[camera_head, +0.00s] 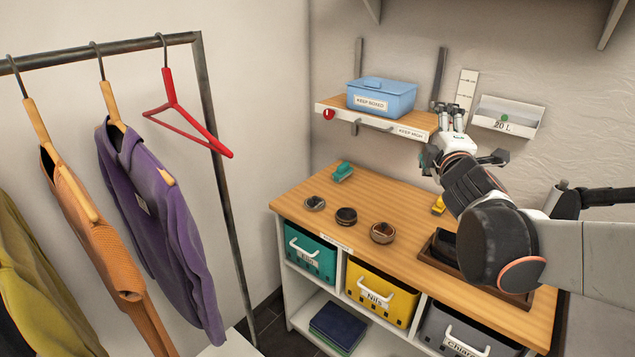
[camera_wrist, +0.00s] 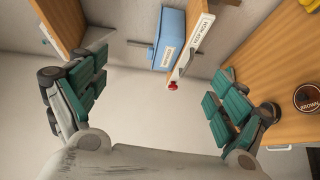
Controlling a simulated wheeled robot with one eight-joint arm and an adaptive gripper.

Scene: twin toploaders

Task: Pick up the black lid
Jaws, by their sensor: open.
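Three small round tins or lids lie in a row on the wooden bench top in the head view: a dark one with a greyish top (camera_head: 315,203), a black one (camera_head: 347,216) in the middle, and a brownish one (camera_head: 383,233). The middle one looks most like the black lid, but its lettering is too small to read. In the wrist view a dark round top lettered BROWN (camera_wrist: 308,98) shows at the right edge. My gripper (camera_head: 451,115) is open and empty, raised above the bench near the shelf's right end. Its spread fingers also show in the wrist view (camera_wrist: 155,98).
A wall shelf (camera_head: 419,120) holds a blue box (camera_head: 381,97); a red ball-like thing (camera_head: 328,114) is at its front left. A green item (camera_head: 342,172), a yellow item (camera_head: 438,205) and a dark tray (camera_head: 430,255) are on the bench. A clothes rack (camera_head: 215,120) stands left.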

